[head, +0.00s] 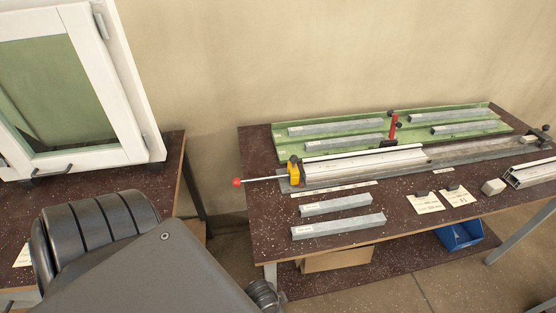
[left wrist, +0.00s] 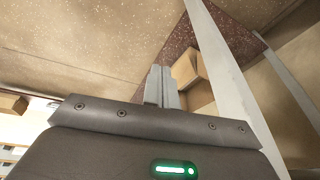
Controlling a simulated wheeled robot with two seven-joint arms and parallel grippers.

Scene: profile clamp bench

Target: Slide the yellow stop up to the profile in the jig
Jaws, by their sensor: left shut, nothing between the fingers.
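The yellow stop (head: 294,171) stands at the left end of the long grey jig (head: 470,149) on the right bench. A thin rod with a red knob (head: 236,182) sticks out to its left. A pale profile (head: 365,164) lies along the jig just right of the stop; I cannot tell whether the two touch. A red-handled clamp (head: 393,128) stands upright behind the profile. My left gripper (left wrist: 161,84) is shut and empty in the left wrist view, away from the stop, with floor and a bench leg beyond. The head view does not show its fingers. My right gripper is not in view.
A green tray (head: 400,125) with several grey bars lies behind the jig. Two loose bars (head: 336,205) lie in front, with paper cards (head: 424,202) to their right. A blue bin (head: 460,236) sits below. A white-framed window (head: 85,70) stands on the left bench.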

